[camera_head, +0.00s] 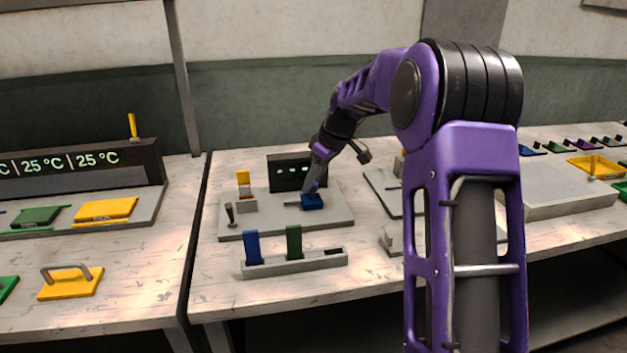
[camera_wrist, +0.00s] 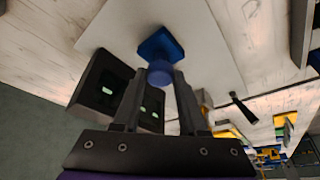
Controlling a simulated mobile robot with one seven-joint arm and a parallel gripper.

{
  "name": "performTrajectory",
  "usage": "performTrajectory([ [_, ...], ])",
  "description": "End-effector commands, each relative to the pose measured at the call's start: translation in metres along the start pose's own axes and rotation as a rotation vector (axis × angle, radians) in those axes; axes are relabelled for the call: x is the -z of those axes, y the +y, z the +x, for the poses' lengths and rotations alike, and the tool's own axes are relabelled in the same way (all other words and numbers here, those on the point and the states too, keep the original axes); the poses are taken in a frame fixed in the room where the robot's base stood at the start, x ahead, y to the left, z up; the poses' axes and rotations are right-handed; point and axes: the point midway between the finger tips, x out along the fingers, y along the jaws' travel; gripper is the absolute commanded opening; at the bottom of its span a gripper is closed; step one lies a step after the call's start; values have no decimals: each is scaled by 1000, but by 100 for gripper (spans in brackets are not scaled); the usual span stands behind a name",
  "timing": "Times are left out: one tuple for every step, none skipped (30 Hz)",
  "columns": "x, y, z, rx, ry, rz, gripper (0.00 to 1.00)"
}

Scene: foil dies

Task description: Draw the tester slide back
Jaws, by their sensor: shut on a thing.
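The tester is a light grey plate (camera_head: 275,222) with a dark display box (camera_head: 290,174) at its back, showing small pale-green marks. A blue slide block (camera_head: 313,203) sits on the plate in front of the display. In the wrist view the blue block (camera_wrist: 158,43) carries a round blue knob (camera_wrist: 159,75). My gripper (camera_head: 314,187) reaches down onto the block from above. In the wrist view its two fingers (camera_wrist: 159,83) stand on either side of the knob and are shut on it. The fingertip contact is partly hidden in the head view.
A small lever (camera_head: 231,214) stands at the plate's left front, and a yellow piece in a grey holder (camera_head: 246,201) behind it. A grey rack (camera_head: 292,262) with upright blue and green pieces lies in front. My arm hides part of the bench to the right.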

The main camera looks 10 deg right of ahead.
Motion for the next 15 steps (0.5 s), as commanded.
performTrajectory([
  [0, 0, 0, 0, 0, 0, 10],
  [0, 0, 0, 0, 0, 0, 5],
  [0, 0, 0, 0, 0, 0, 0],
  [0, 0, 0, 0, 0, 0, 0],
  [0, 0, 0, 0, 0, 0, 0],
  [0, 0, 0, 0, 0, 0, 0],
  [0, 0, 0, 0, 0, 0, 0],
  [0, 0, 0, 0, 0, 0, 0],
  [0, 0, 0, -1, 0, 0, 0],
  [0, 0, 0, -1, 0, 0, 0],
  [0, 0, 0, -1, 0, 0, 0],
  [0, 0, 0, -1, 0, 0, 0],
  [0, 0, 0, -1, 0, 0, 0],
  [0, 0, 0, -1, 0, 0, 0],
  [0, 0, 0, -1, 0, 0, 0],
])
